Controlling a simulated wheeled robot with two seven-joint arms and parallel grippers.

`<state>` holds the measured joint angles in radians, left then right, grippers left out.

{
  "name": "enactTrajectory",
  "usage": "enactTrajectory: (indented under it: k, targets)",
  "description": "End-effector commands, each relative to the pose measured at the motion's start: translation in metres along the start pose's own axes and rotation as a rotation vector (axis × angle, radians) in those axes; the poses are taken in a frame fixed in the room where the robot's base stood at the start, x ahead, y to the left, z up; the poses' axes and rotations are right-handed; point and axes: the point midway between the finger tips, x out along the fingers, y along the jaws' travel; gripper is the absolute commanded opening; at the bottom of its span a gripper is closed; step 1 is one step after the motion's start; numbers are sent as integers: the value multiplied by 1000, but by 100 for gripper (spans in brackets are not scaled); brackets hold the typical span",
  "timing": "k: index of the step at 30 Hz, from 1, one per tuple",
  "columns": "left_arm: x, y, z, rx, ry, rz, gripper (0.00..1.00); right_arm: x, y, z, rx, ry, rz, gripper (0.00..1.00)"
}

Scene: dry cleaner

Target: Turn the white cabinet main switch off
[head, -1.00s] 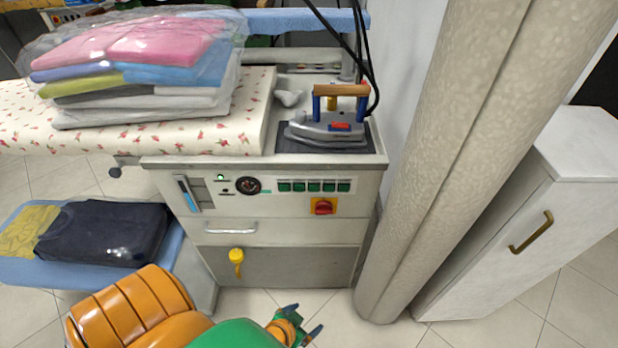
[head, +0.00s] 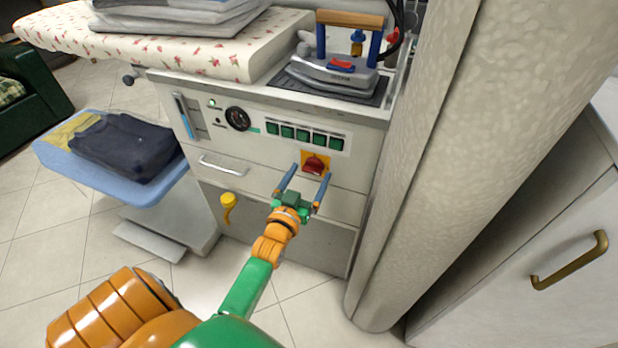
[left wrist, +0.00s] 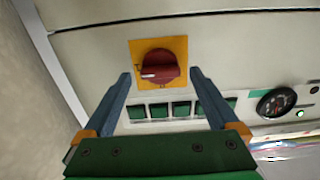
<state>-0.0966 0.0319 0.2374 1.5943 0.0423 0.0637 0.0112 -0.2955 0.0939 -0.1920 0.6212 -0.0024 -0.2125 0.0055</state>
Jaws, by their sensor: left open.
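The white cabinet (head: 265,165) has a red rotary main switch (head: 315,164) on a yellow square plate at the right of its front panel. My left gripper (head: 308,171) is open, with its two blue fingers pointing at the switch from just below it in the head view. In the left wrist view the red switch knob (left wrist: 159,66) sits between and beyond the two fingertips (left wrist: 159,74), and a white mark shows at the knob's left end. I see no contact between fingers and knob. My right gripper is not in view.
Green buttons (head: 304,136), a gauge (head: 238,118) and a yellow handle (head: 228,205) are on the cabinet front. An iron (head: 338,68) stands on top. A beige column (head: 440,150) rises close at the right, with a white locker (head: 545,235) beyond it.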

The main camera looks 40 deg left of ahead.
Motion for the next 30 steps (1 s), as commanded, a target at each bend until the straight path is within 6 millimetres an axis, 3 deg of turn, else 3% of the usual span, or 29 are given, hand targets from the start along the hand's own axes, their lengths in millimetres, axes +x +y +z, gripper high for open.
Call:
enactTrajectory:
  k: [8, 15, 18, 30]
  targets:
    - [5, 0, 0, 0, -1, 0, 94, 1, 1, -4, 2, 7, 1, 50]
    - [4, 0, 0, 0, -1, 0, 29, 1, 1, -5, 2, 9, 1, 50]
    - [4, 0, 0, 0, -1, 0, 8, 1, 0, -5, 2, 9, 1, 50]
    - [4, 0, -1, -111, -2, 0, 8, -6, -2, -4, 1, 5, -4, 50]
